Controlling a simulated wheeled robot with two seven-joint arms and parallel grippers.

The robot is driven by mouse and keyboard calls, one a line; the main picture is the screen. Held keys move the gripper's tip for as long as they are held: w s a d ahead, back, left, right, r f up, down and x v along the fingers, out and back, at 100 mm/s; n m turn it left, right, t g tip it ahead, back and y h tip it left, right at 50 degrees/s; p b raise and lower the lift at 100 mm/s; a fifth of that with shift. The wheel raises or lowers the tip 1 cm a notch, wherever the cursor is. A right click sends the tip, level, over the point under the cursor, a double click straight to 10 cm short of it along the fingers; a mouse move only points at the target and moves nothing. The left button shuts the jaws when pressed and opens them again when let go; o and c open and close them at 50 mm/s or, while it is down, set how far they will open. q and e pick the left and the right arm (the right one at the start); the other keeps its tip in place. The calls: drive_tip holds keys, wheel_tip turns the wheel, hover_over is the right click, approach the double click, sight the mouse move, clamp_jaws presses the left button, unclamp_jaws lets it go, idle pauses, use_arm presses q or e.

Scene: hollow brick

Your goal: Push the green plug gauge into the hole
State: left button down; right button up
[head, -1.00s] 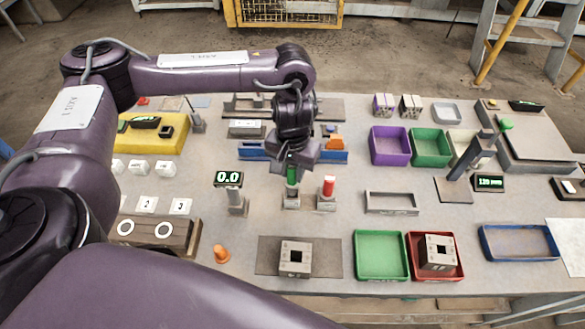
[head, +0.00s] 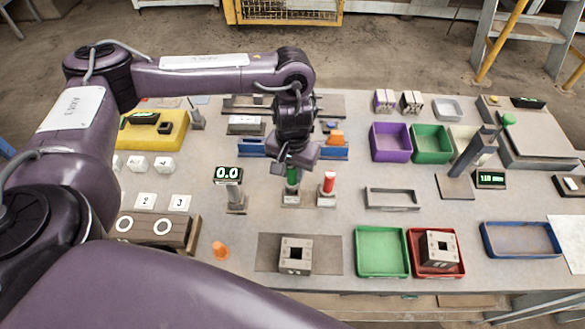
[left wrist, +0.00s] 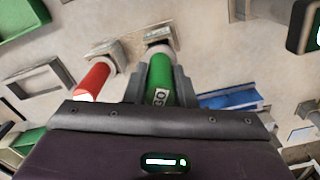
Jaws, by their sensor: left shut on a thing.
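The green plug gauge (left wrist: 160,72) is upright in its grey stand (head: 291,199); its green handle also shows in the head view (head: 292,176). My left gripper (head: 292,164) is shut on the green handle from above, with a grey finger on each side of it in the left wrist view. A "GO" label shows on the handle. A hollow grey brick (head: 295,256) with a dark square hole lies on the dark mat (head: 327,262) in front. A second hollow brick (head: 438,249) sits in the red tray (head: 460,272). My right gripper is not in view.
A red plug gauge (head: 328,184) stands in its own stand just right of the green one. A display (head: 228,175) on a post is close on the left.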

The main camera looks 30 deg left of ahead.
use_arm(q)
drive_tip(key=shift+f+b, duration=0.6)
drive_tip(key=shift+f, duration=0.8)
drive_tip(key=c, duration=1.1)
unclamp_jaws()
wheel_tip(320, 180, up, 8)
drive_tip(key=shift+f+p, duration=0.1)
drive_tip(key=shift+p, duration=0.7)
